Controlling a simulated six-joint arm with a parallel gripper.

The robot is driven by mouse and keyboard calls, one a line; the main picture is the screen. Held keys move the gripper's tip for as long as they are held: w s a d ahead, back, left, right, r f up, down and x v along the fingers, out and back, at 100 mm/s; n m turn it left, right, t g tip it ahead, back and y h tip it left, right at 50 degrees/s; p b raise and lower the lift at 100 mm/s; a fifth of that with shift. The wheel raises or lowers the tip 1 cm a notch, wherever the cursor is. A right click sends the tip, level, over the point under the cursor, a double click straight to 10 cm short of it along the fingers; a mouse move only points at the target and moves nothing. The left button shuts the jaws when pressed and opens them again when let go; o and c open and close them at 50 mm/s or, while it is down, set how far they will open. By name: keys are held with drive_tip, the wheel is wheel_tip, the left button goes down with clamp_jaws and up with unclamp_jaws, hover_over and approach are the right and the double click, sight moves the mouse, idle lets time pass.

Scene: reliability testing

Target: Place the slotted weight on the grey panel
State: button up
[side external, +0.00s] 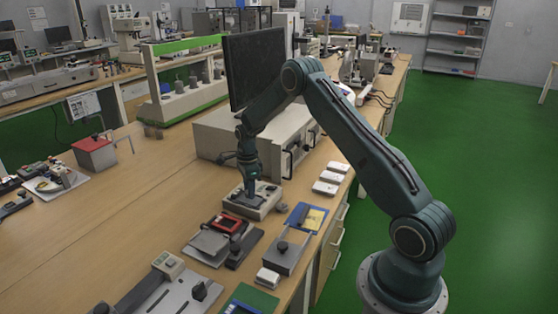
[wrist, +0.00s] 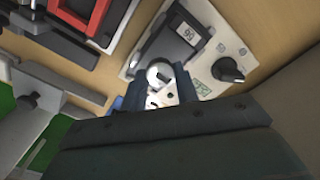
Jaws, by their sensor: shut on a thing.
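My gripper (side external: 249,194) points down over a light box with a knob (side external: 254,203). In the wrist view the gripper (wrist: 160,92) is shut on a small silvery round piece (wrist: 159,74), which looks like the slotted weight; the fingers hide part of it. The piece is at the near edge of a dark grey panel (wrist: 168,48) on the box, beside a small number display (wrist: 187,33). I cannot tell whether it touches the panel. The weight is too small to make out in the side view.
A red-framed device (side external: 227,222) and a flat grey plate (side external: 207,243) lie in front of the box. A large white instrument (side external: 222,135) stands behind it. White pads (side external: 331,177) lie to the right.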

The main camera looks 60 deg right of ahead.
drive_tip(key=shift+f, duration=0.65)
drive_tip(key=shift+f, duration=0.15)
drive_tip(key=o, duration=1)
wheel_tip(320, 180, up, 12)
idle(0.4)
